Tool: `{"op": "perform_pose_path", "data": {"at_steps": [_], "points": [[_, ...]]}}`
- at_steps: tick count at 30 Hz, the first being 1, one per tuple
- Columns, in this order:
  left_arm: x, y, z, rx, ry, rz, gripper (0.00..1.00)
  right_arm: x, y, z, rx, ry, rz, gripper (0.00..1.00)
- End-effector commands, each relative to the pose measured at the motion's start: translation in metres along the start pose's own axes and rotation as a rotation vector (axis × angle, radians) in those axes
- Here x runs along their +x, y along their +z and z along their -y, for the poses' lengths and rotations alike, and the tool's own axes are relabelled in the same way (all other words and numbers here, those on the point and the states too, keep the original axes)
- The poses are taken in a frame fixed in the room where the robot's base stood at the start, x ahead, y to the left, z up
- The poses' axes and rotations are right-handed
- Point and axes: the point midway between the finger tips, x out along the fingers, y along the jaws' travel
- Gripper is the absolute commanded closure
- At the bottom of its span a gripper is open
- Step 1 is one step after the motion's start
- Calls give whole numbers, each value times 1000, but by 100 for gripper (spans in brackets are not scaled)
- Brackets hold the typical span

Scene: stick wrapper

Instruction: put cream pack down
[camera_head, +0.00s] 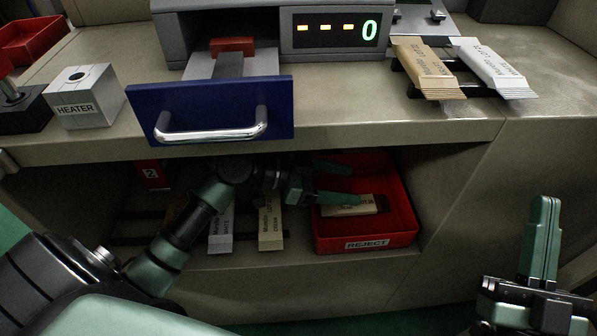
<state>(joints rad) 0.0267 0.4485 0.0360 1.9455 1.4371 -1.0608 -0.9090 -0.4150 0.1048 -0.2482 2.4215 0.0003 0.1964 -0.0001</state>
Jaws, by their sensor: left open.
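A cream pack (345,209) with dark print and a dark end lies in the red REJECT bin (366,245) on the lower shelf. My left gripper (338,182) reaches into the bin above this pack; its two green fingers are apart, with one finger close to the pack's top edge. I cannot tell whether that finger touches it.
A blue drawer front (215,112) with a metal handle sticks out above the lower shelf. A tan pack (427,68) and a white pack (493,66) lie on a dark rack on the counter. A HEATER block (85,97) stands at left. The display reads 0.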

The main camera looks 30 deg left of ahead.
Motion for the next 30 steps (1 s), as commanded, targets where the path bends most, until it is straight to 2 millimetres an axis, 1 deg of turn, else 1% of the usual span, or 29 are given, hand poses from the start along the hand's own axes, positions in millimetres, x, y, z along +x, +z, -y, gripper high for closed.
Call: {"op": "perform_pose_path", "data": {"at_steps": [1,6,9,12,15,18,30], "points": [[-17,1,1,2,-5,11,34,1,7,-1,-2,2,47,100],[-58,2,1,0,-4,10,34,-3,34,-4,-8,8,193,100],[-78,1,0,0,-3,9,34,-6,47,-6,-11,12,262,100],[-94,1,0,-1,-3,7,34,-10,57,-8,-13,14,316,100],[-104,1,0,1,-3,6,34,-12,63,-8,-14,16,353,100],[-109,1,0,1,-2,6,34,-14,67,-9,-14,17,372,100],[-110,1,0,1,-2,4,34,-15,68,-9,-15,18,378,100]]}}
